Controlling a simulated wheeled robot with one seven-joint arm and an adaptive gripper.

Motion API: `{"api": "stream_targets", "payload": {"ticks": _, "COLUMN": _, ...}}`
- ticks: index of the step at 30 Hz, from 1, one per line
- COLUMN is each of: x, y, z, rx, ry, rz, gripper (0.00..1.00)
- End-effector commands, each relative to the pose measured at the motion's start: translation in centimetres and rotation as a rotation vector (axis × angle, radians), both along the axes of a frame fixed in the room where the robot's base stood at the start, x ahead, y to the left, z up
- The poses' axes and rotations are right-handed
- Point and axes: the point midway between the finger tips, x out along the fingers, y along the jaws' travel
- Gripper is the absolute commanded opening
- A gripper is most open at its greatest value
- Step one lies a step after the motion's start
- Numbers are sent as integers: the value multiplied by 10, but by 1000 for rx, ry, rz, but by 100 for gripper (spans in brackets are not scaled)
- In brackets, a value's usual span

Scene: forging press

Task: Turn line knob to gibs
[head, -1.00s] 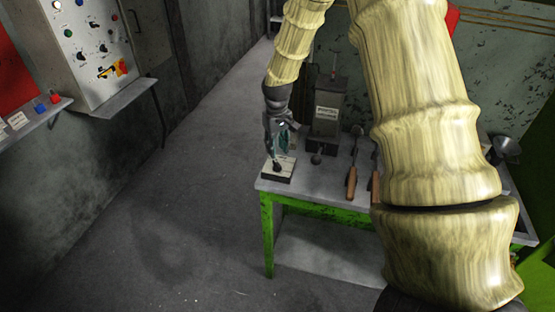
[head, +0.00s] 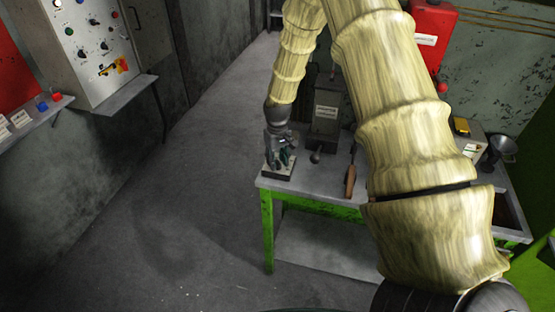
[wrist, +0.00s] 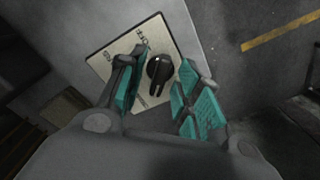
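The line knob (wrist: 159,75) is a black rotary knob on a cream label plate (wrist: 118,54), seen in the wrist view. Its white pointer mark is toward the top of the picture. The plate has printed words around the knob, too small to read surely. In the head view the knob's small box (head: 287,174) sits at the table's near left corner, and my gripper hides the knob there. My gripper (wrist: 164,68) is open, its teal-padded fingers on either side of the knob, with a gap showing on both sides. It also shows in the head view (head: 279,158).
The box sits on a grey table with green legs (head: 310,184). A dark lubricator-like unit (head: 326,122) stands close behind the gripper. A wooden-handled tool (head: 351,178) lies to the right. A control panel (head: 97,50) is on the left wall. Floor at left is clear.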

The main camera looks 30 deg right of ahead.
Motion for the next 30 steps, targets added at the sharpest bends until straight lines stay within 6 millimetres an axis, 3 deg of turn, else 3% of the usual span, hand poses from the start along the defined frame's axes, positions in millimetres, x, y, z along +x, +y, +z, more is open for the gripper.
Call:
{"api": "stream_targets", "payload": {"ticks": 2, "x": 0, "y": 0, "z": 0, "rx": 0, "ry": 0, "rz": 0, "gripper": 34}}
{"api": "stream_targets", "payload": {"ticks": 8, "x": 0, "y": 0, "z": 0, "rx": 0, "ry": 0, "rz": 0, "gripper": 0}}
{"api": "stream_targets", "payload": {"ticks": 20, "x": 0, "y": -1, "z": 0, "rx": -1, "ry": 0, "rz": -42, "gripper": 0}}
{"api": "stream_targets", "payload": {"ticks": 30, "x": 1, "y": -1, "z": 0, "rx": -2, "ry": -1, "rz": -266, "gripper": 0}}
